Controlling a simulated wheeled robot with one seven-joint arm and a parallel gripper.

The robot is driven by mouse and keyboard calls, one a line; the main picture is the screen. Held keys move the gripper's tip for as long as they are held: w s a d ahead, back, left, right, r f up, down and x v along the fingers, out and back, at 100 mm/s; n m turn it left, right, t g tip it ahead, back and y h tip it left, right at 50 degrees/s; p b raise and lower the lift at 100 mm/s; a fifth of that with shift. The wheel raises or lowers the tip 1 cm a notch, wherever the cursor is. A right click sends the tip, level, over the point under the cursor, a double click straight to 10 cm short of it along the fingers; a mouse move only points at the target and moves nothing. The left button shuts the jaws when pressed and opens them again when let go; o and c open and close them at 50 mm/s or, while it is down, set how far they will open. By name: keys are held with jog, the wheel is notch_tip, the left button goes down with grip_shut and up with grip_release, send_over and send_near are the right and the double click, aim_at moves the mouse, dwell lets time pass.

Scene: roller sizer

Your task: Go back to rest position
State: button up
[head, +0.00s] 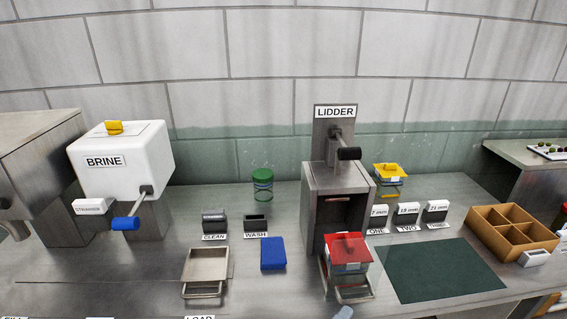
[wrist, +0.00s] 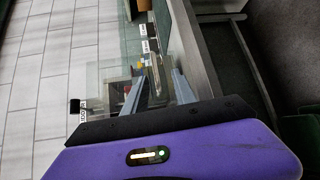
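My gripper (wrist: 159,78) shows in the wrist view with its two grey-blue fingers apart and nothing visible between them. In the head view only a pale tip, probably of my gripper (head: 344,313), shows at the bottom edge, in front of the lidder tray and apart from it. A clear jar with a red lid (head: 346,248) stands on the pulled-out tray (head: 352,294) of the grey LIDDER machine (head: 322,190). Most of my arm is out of the head view.
The steel bench holds the white BRINE box (head: 120,165), a small metal tray (head: 205,270), a blue block (head: 273,254), a green-topped jar (head: 262,184), a yellow-lidded jar (head: 388,178), a dark green mat (head: 440,270) and a wooden divided box (head: 512,231). The mat is bare.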

jog(key=s+d+f+y, duration=0.3)
jog(key=s+f+y, duration=0.6)
jog(key=s+f, duration=0.6)
jog(key=s+r+m+y, duration=0.3)
jog(key=s+r+m, duration=0.3)
jog(key=s, duration=0.5)
jog(key=s+d+r+m+t, duration=0.1)
jog(key=s+r+m, duration=0.1)
jog(key=r, duration=0.5)
jog(key=s+d+r+m+t, duration=0.1)
jog(key=s+r+m+t, duration=0.1)
jog(key=r, duration=0.5)
jog(key=shift+s+m+t+h, duration=0.3)
jog(key=shift+s, duration=0.45)
